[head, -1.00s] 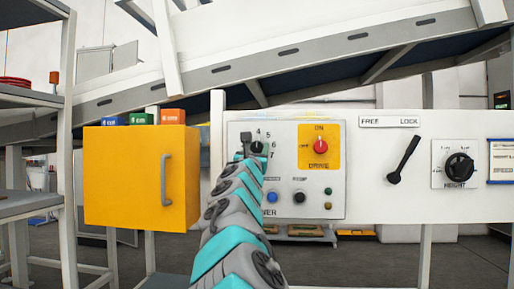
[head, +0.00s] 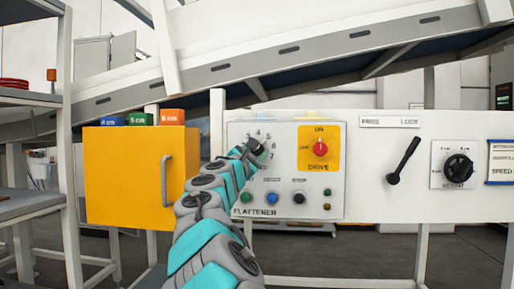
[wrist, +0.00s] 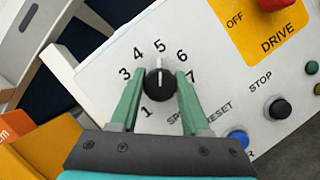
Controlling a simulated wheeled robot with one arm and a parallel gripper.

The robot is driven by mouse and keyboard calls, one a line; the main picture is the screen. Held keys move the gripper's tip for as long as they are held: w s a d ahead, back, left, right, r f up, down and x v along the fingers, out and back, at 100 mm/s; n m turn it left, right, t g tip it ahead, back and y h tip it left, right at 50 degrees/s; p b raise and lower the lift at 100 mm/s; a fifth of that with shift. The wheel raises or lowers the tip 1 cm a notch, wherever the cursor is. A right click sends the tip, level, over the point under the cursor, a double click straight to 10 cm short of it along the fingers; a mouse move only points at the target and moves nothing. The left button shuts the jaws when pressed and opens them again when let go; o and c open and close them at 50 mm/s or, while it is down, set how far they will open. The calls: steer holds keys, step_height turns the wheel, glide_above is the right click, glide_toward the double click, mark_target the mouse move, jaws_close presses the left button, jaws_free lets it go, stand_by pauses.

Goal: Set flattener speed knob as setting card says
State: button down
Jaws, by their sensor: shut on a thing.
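The flattener speed knob (wrist: 160,84) is a round black knob with a white pointer line. In the wrist view the line points at the 5 on a dial numbered 1 to 7; the 2 is hidden. My gripper (wrist: 160,78) has its two green fingers on either side of the knob and is shut on it. In the head view my gripper (head: 258,151) covers most of the knob on the white flattener panel (head: 335,190). A setting card (head: 501,164) at the right edge shows the word SPEED; its value is cut off.
The red drive knob (head: 320,149) sits on a yellow plate right of the dial. Several buttons, including a blue one (head: 271,198), lie below. A yellow cabinet (head: 125,180) is at left. The black lever (head: 404,160) and height knob (head: 458,168) are farther right.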

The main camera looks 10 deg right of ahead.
steer(key=shift+m, duration=0.3)
steer(key=shift+c, duration=1.9)
jaws_free()
steer(key=shift+s, duration=0.1)
steer(key=b+v, duration=0.1)
steer(key=v, duration=0.6)
steer(key=shift+s+a, duration=0.25)
